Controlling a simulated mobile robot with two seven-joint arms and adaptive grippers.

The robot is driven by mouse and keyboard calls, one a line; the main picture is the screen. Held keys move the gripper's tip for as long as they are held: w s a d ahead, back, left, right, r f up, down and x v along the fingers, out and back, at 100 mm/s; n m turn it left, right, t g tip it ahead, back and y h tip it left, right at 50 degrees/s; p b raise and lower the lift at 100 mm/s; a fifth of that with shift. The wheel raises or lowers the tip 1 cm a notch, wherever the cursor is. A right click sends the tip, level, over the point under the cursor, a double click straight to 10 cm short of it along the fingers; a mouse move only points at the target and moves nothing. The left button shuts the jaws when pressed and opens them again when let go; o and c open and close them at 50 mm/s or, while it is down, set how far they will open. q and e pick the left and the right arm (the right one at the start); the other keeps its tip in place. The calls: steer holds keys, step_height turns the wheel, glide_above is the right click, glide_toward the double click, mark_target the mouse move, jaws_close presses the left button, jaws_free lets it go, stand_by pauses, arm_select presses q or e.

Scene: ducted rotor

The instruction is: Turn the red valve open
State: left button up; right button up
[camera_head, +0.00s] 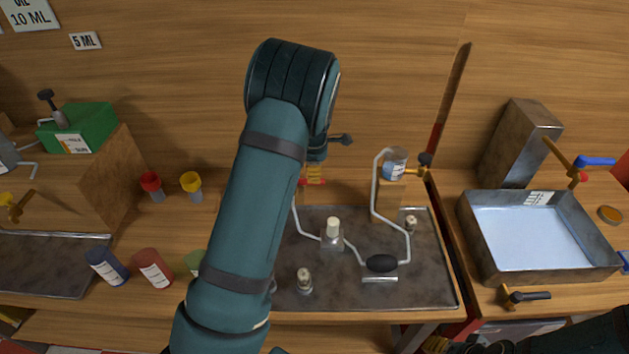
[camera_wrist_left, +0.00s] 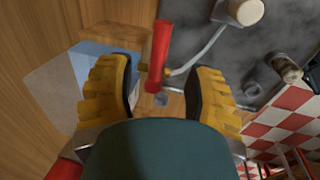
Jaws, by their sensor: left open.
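The red valve handle (camera_wrist_left: 159,55) is a red bar that stands between the fingers of my left gripper (camera_wrist_left: 156,80) in the left wrist view. The yellow ribbed fingers are apart, one on each side of the handle, with visible gaps. A thin metal pipe (camera_wrist_left: 207,48) runs from beside the valve toward a grey plate. In the head view my teal left arm covers much of the middle, and only a small red and yellow patch shows below its far end. The left gripper's jaws cannot be made out clearly there.
A dark metal plate (camera_head: 430,285) carries bent pipes and pale-topped fittings. A can (camera_head: 396,163) stands behind it. A water-filled metal basin (camera_head: 465,225) is at the right. A green box (camera_head: 92,125) and several small bottles are at the left.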

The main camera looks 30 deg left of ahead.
arm_select(q)
steer(key=f, duration=0.4)
steer(key=w+f, duration=0.1)
steer(key=f, duration=0.1)
steer(key=shift+a+f, duration=0.15)
steer(key=shift+a, duration=0.15)
jaws_close()
